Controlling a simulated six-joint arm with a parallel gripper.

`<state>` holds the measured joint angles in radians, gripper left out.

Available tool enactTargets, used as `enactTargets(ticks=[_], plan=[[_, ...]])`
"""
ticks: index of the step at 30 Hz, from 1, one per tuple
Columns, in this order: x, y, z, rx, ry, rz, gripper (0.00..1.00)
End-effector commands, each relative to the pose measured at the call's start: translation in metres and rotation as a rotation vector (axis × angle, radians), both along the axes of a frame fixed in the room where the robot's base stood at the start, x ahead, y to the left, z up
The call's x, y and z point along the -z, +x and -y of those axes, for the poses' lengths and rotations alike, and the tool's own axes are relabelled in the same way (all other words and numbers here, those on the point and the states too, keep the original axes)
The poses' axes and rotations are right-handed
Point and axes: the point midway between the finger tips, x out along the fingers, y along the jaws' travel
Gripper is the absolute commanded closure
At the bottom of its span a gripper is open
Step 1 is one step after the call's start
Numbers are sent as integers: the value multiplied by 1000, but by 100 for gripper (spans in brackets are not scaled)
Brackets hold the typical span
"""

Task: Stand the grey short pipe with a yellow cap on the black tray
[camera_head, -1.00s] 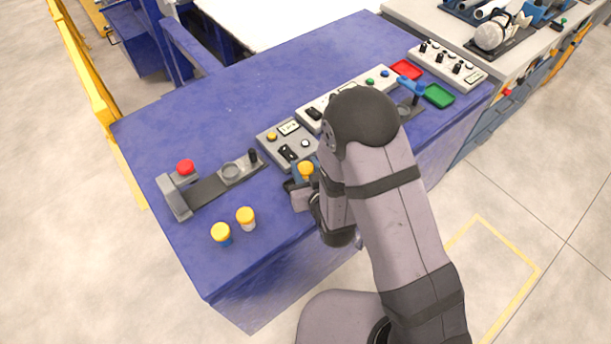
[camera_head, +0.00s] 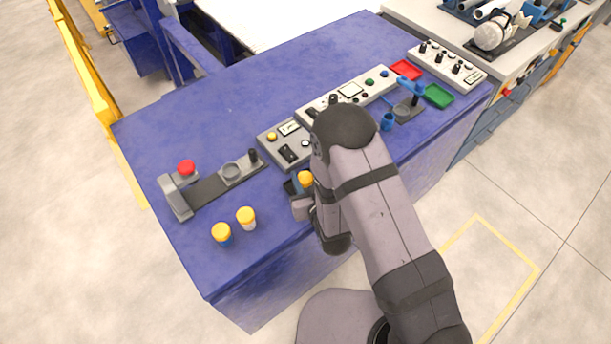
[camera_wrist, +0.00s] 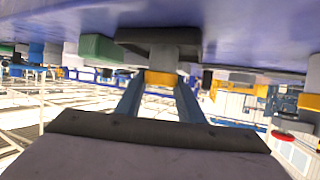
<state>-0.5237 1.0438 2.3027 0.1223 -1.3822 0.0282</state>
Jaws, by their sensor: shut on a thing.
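The grey short pipe (camera_wrist: 165,55) with its yellow cap (camera_wrist: 160,77) is between my gripper's two fingers (camera_wrist: 158,95) in the wrist view, which looks upside down. My gripper is shut on it near the cap. The black tray (camera_wrist: 130,38) is right at the pipe's far end; I cannot tell whether they touch. In the head view the yellow cap (camera_head: 305,178) shows beside my gripper (camera_head: 303,196), with a dark edge of the tray (camera_head: 290,187) to its left. The pipe's body and most of the tray are hidden there by my gripper and arm.
Button panels (camera_head: 288,140) lie behind the tray.

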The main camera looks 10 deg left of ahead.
Motion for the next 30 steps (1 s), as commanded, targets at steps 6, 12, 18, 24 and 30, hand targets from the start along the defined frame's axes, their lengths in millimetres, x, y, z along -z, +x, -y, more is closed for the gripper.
enactTargets(ticks=[6, 12, 18, 24, 30], plan=[[2, 0, 0, 0, 0, 0, 91], [3, 0, 0, 0, 0, -1, 47], [3, 0, 0, 0, 0, -1, 47], [-1, -1, 1, 0, 0, -1, 47], [-6, -18, 7, 0, -1, -2, 47]])
